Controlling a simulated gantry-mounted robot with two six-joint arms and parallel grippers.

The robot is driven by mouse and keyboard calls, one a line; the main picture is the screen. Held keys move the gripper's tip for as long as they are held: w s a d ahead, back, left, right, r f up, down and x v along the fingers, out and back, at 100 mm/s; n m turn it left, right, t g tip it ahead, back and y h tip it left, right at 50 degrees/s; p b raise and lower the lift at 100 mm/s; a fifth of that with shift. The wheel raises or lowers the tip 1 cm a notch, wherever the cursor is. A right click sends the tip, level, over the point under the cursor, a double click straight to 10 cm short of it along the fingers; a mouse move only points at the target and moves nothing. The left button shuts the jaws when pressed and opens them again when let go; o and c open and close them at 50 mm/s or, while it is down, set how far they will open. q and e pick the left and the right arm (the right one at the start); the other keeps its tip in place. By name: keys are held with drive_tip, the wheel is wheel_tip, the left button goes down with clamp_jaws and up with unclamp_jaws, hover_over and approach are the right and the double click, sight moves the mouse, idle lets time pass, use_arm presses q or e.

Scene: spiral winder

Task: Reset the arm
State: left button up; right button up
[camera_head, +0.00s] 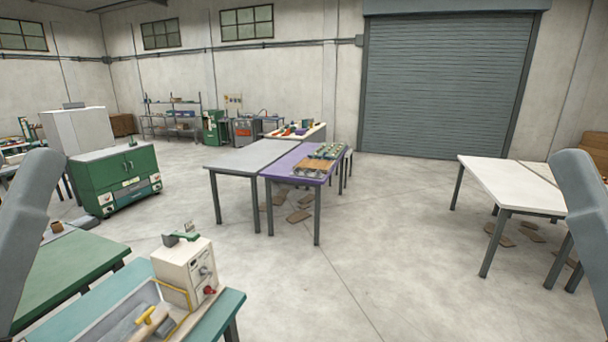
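Parts of my two arms show as grey links at the left and right edges of the head view. The left link stands at the far left and the right link at the far right. Neither gripper is in the picture, so I cannot see whether they hold anything. A cream machine box (186,272) with a green top part, a red knob and a yellow cable stands on a teal-edged bench (222,318) at the lower left. A yellow-handled part (150,322) lies in front of it.
A grey table (240,158) adjoins a purple one (283,168) bearing trays of parts (322,158). A white table (510,185) stands right. A green cabinet (115,180) and green table (65,265) stand left. Flat brown pieces (298,216) lie on the floor. The central floor is clear.

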wheel_tip(320, 180, up, 19)
drive_tip(key=p, duration=1.5)
drive_tip(key=shift+r+p, duration=0.15)
drive_tip(key=shift+p, duration=0.25)
